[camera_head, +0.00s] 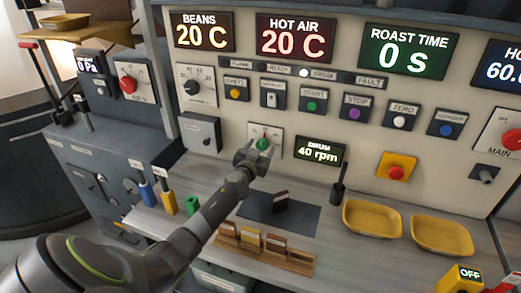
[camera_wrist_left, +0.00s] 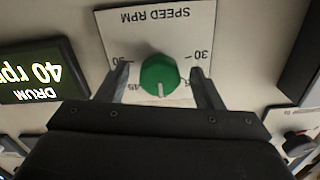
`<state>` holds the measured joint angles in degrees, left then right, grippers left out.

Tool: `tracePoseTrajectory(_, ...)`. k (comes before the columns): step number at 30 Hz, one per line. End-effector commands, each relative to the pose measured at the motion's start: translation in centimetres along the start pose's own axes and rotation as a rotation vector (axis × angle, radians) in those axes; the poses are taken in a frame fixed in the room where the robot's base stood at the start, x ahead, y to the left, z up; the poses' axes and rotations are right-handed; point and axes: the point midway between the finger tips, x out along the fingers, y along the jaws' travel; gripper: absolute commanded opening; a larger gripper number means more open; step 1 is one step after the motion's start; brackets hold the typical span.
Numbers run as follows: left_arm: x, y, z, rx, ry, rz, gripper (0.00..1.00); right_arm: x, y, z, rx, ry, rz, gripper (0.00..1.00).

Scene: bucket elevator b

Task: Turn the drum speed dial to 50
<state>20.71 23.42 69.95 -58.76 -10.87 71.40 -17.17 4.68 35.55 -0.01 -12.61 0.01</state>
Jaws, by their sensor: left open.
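The green drum speed dial (camera_head: 263,144) sits on a white plate on the panel. In the left wrist view the plate is upside down, reads SPEED RPM, and shows the green dial (camera_wrist_left: 160,74) with its white pointer mark toward the picture's bottom. The numbers 30 at the right and 50 at the left show beside it. The drum display (camera_head: 319,152) reads 40 rpm. My left gripper (camera_head: 254,155) is at the dial. Its open fingers (camera_wrist_left: 160,70) stand on either side of the dial, with visible gaps to it. My right gripper is not in view.
An emergency-style red button on a yellow plate (camera_head: 396,171) is right of the display. A row of buttons, including green START (camera_head: 312,106), is above the dial. Below are a dark mat (camera_head: 290,219), a wooden rack (camera_head: 264,248) and yellow trays (camera_head: 372,218).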

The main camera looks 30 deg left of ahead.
Motion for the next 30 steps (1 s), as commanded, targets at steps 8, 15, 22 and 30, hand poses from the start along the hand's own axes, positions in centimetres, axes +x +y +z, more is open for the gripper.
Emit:
tracePoseTrajectory(8,0.47,-0.01,-0.01,0.000,0.000,0.001,0.60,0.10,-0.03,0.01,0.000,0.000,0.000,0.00)
tracePoseTrajectory(15,0.45,0.00,-0.01,0.000,0.000,0.001,0.43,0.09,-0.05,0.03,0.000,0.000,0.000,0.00)
tracePoseTrajectory(22,0.44,0.01,0.00,0.000,0.000,0.001,0.17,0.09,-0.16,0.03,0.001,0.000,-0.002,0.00)
tracePoseTrajectory(30,0.43,0.01,0.03,0.035,0.000,0.001,0.17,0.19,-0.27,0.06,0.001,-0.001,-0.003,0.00)
